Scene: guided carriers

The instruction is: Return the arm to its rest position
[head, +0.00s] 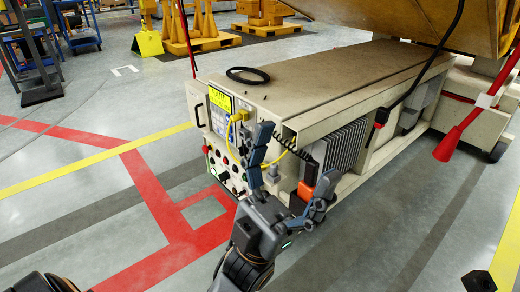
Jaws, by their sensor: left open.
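My left arm comes up from the bottom middle of the head view. Its left gripper (297,153) is open, with its two fingers spread apart. It is in front of the near end of a beige carrier (330,80), close to the control panel (222,150). Nothing shows held between the fingers. An orange part (307,190) shows beside the right finger; I cannot tell whether they touch. The gripper hides part of the carrier's front corner.
A yellow cable (239,118) and a black coiled cord (290,137) are close to the fingers. A black ring (247,75) lies on the carrier's top. A red-handled lever (450,143) hangs at right. Floor with red and yellow lines is clear at left.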

